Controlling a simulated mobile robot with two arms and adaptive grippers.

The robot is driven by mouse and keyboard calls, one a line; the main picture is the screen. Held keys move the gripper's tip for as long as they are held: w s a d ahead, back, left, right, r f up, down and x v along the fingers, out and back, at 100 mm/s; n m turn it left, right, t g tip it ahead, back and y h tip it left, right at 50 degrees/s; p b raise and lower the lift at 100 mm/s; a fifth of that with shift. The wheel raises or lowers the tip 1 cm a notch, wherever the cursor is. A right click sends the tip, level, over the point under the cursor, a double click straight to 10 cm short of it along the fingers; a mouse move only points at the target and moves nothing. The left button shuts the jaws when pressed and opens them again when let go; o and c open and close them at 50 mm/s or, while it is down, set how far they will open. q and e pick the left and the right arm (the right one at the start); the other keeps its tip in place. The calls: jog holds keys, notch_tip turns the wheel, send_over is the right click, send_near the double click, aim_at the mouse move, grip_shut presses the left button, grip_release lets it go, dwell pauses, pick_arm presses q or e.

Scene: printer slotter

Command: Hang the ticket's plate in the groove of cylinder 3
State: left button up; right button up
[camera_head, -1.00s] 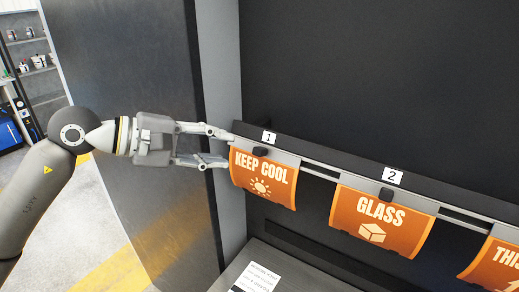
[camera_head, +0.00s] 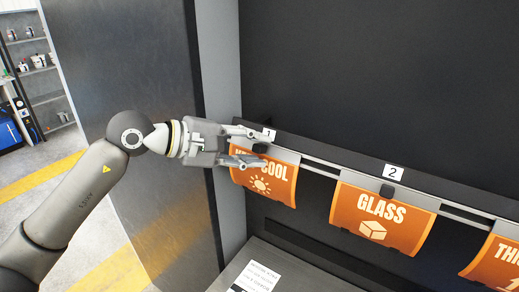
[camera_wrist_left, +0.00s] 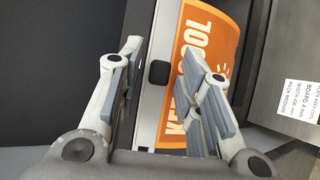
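My left gripper (camera_head: 265,149) is open at cylinder 1, with its fingers on either side of a small black knob (camera_wrist_left: 158,73). The orange KEEP COOL plate (camera_head: 266,186) hangs on cylinder 1, its lettering partly hidden by the lower finger; it also shows in the left wrist view (camera_wrist_left: 212,40). An orange GLASS plate (camera_head: 380,220) hangs on cylinder 2. A third orange plate (camera_head: 496,265), its text starting "TH", is cut off at the right edge; its number label is out of view. A white printed ticket (camera_head: 260,277) lies on the grey surface below; its small text is unreadable there. My right gripper is not in view.
A dark rail (camera_head: 340,157) with number labels 1 and 2 runs above the plates. A dark cabinet side (camera_head: 150,130) stands left of the plates. Shelves (camera_head: 38,65) stand far left. The area below the plates looks open.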

pick_arm(q)
grip_shut()
jog(key=shift+s+a+r, duration=0.1)
jog(key=shift+a, duration=0.05)
jog(key=shift+s+a+r+b, duration=0.25)
jog(key=shift+s+a+r, duration=0.15)
jog(key=shift+s, duration=0.15)
jog(key=shift+s+a+r+b, duration=0.25)
jog(key=shift+s+a, duration=0.15)
jog(key=shift+s, duration=0.2)
jog(key=shift+s+a+r+b, duration=0.2)
jog(key=shift+s+a+r, duration=0.2)
jog(key=shift+s, duration=0.15)
